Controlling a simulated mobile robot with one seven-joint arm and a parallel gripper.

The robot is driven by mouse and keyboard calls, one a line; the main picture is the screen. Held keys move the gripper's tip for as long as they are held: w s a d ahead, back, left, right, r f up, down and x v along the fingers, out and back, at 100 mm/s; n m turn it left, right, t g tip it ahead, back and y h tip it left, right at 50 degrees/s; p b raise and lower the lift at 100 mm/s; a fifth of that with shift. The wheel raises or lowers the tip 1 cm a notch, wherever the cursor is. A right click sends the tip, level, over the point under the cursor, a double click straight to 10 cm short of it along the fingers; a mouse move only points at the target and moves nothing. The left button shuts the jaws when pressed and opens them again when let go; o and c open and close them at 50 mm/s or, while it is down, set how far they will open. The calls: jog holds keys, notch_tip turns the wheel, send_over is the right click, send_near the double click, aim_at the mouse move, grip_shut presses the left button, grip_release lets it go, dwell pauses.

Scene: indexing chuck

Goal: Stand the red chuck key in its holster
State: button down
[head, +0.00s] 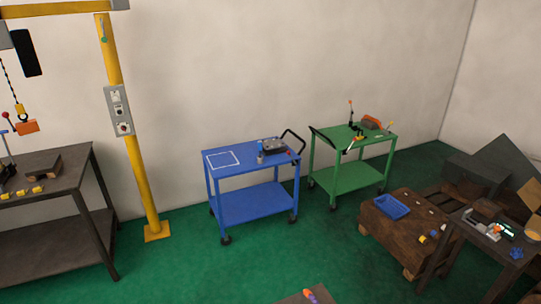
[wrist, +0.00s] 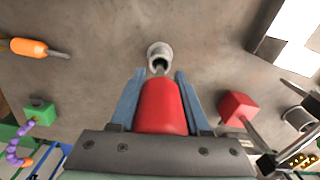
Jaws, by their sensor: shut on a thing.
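In the wrist view my gripper (wrist: 159,84) is shut on the red chuck key (wrist: 160,106), with one blue-grey finger on each side of the red handle. The key's metal shank points away from my gripper toward a grey hollow cylinder (wrist: 159,50), which looks like the holster. The shank's tip overlaps the cylinder's dark mouth in the picture. I cannot tell whether the tip is inside it or above it. My gripper, the key and this cylinder cannot be made out in the head view.
Around the cylinder, the brown benchtop (wrist: 100,60) is mostly clear. An orange-handled tool (wrist: 28,47) lies left. A red block (wrist: 237,108), a metal rod and another grey cylinder (wrist: 297,118) are at right. A green block (wrist: 39,111) with a purple-orange segmented hose is lower left.

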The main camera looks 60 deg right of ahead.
jog(key=shift+f+b, duration=1.05)
jog(key=shift+f, duration=0.55)
jog(key=shift+c, duration=1.5)
grip_release()
jog(key=shift+r, duration=0.15)
notch_tip(320, 180, up, 13)
jog(key=shift+f+b, duration=0.1)
jog(key=shift+b, duration=0.75)
